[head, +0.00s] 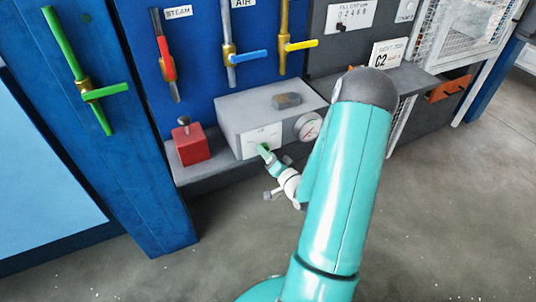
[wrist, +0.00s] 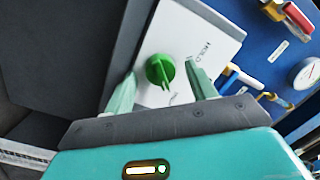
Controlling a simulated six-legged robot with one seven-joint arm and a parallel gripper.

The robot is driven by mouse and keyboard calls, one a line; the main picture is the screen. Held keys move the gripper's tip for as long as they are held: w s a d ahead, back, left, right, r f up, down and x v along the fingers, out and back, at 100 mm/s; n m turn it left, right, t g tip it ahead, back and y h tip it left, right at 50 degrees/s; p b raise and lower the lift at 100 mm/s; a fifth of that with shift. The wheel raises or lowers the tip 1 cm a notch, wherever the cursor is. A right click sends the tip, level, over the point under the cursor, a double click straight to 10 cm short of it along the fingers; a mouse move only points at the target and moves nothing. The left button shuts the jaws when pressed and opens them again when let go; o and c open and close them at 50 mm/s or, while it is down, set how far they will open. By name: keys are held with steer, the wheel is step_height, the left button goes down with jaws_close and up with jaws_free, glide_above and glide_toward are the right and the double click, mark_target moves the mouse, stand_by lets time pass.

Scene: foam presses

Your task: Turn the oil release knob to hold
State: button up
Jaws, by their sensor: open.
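The oil release knob (wrist: 160,70) is a round green knob with a raised ridge, set on a white plate (wrist: 180,32) marked HOLD to the right of the knob in the wrist view. The ridge runs toward the bottom of that view, not at the HOLD word. My gripper (wrist: 161,68) is open, with one finger on each side of the knob. A gap shows between each finger and the knob; depth is hard to judge. In the head view the plate (head: 259,138) is on the front of a grey box (head: 240,110), with my gripper (head: 268,152) in front of it.
A dial gauge (head: 309,127) is right of the plate on the box. A red block (head: 190,146) with a small knob stands left of it on the shelf. Valve levers, such as the blue one (head: 247,57), are on the wall above. The floor in front is clear.

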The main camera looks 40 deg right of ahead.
steer(key=shift+w, duration=0.2)
steer(key=shift+c, duration=0.5)
steer(key=c, duration=0.9)
